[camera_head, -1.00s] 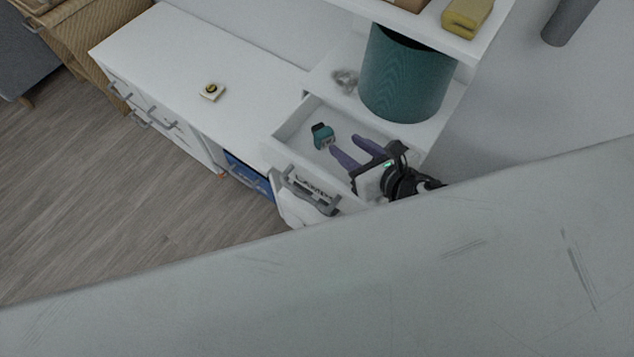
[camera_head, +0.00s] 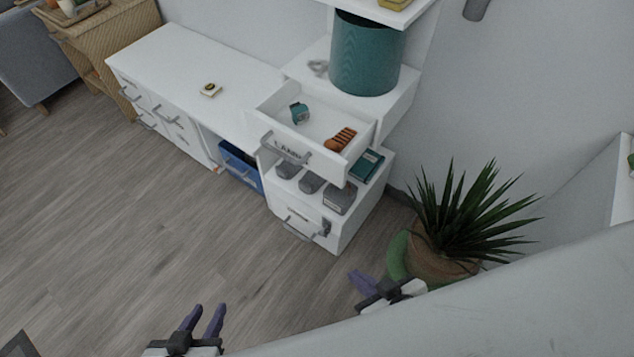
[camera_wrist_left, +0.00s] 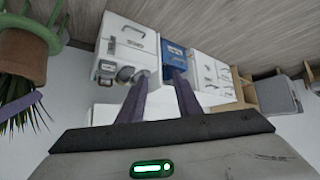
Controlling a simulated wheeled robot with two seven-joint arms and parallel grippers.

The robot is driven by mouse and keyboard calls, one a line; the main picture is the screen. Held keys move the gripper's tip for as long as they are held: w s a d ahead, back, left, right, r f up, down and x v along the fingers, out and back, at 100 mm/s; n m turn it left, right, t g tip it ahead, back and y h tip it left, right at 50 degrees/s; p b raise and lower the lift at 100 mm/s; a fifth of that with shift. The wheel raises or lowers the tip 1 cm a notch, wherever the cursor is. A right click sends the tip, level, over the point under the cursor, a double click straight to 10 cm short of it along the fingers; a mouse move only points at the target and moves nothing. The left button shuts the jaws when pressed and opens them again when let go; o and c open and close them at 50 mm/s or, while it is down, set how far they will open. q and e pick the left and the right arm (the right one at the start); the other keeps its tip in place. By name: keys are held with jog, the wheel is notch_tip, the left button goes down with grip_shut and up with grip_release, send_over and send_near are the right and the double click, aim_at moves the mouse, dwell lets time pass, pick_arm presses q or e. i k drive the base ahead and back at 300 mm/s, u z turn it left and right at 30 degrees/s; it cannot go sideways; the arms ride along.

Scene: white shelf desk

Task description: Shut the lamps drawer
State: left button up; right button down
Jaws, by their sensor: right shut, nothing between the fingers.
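The lamps drawer (camera_head: 273,121), a white drawer with a grey handle (camera_head: 285,149) and a dark label on its front, is pulled out of the white desk unit. Inside lie a teal object (camera_head: 300,113) and an orange-and-black striped object (camera_head: 341,139). My left gripper (camera_head: 206,314) is open and empty, low over the floor and well apart from the drawer. Its two spread fingers also show in the left wrist view (camera_wrist_left: 160,85). My right gripper (camera_head: 362,284) is shut and empty, below and right of the drawer, near the plant pot.
Below the drawer are an open shelf with grey items and a teal box (camera_head: 366,165), and a closed lower drawer (camera_head: 300,219). A potted plant (camera_head: 455,215) stands to the right. A blue bin (camera_head: 240,167) sits left under the desk. The wooden floor in front is clear.

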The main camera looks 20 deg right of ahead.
aim_at(271, 122)
jog(key=z, duration=0.05)
jog(key=k, duration=0.75)
jog(key=u, duration=0.9)
jog(key=i, duration=0.75)
jog(key=z, duration=0.6)
jog(key=i, duration=0.65)
jog(key=z, duration=0.75)
